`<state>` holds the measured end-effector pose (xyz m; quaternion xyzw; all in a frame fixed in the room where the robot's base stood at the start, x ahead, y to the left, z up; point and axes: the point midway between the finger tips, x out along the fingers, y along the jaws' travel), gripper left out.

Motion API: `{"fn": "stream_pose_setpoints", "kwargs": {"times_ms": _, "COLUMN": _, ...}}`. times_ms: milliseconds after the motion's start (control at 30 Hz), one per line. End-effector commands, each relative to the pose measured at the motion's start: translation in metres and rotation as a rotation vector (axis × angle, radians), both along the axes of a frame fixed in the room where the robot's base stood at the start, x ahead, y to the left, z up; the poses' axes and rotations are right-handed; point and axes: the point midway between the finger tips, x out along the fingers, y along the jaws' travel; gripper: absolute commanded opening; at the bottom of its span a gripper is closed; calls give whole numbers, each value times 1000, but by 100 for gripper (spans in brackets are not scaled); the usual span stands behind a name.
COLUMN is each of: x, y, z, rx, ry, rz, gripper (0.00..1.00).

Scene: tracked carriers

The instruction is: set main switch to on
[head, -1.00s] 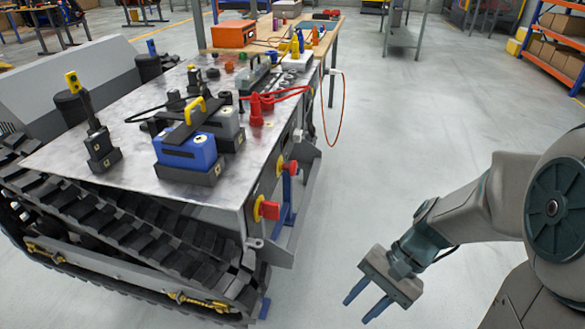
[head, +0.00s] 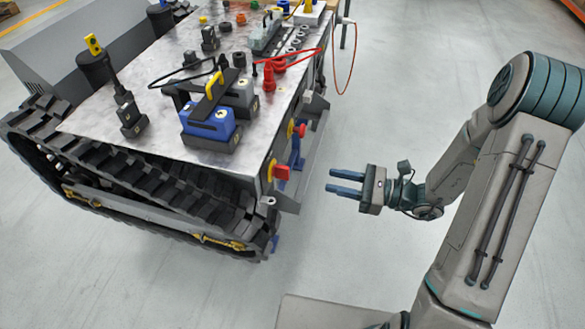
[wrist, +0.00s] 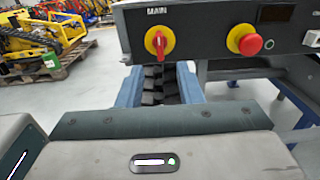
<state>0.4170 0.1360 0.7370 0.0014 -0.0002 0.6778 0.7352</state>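The main switch (head: 282,172) sticks out of the dark side panel of the tracked carrier, at the near end. In the wrist view the main switch (wrist: 159,41) is a red handle on a yellow disc, standing roughly vertical under a label reading MAIN. Any position marks are too small to read. My gripper (head: 331,182) is open and empty, its two blue fingers apart and pointing left at the panel. It stands to the right of the switch with a clear gap. In the wrist view the fingers of my gripper (wrist: 159,85) show below the switch.
A red mushroom button on a yellow ring (wrist: 244,40) sits right of the switch, below a small dark display (wrist: 276,13). The carrier's metal top (head: 90,118) holds a blue block (head: 210,128), red connectors and cables. The floor around my gripper is clear.

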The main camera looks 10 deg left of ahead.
Motion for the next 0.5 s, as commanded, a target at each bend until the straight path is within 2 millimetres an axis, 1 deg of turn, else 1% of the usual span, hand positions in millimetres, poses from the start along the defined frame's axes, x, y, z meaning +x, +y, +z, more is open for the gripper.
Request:
{"fn": "stream_pose_setpoints", "kwargs": {"times_ms": 33, "x": -1, "y": 11, "z": -1, "rx": 0, "ry": 0, "rz": 7, "gripper": 33}}
{"fn": "stream_pose_setpoints", "kwargs": {"times_ms": 300, "x": 4, "y": 70, "z": -1, "rx": -1, "ry": -2, "rz": 8, "gripper": 33}}
{"fn": "stream_pose_setpoints", "kwargs": {"times_ms": 500, "x": 7, "y": 100, "z": 0, "rx": -1, "ry": -3, "rz": 6, "gripper": 33}}
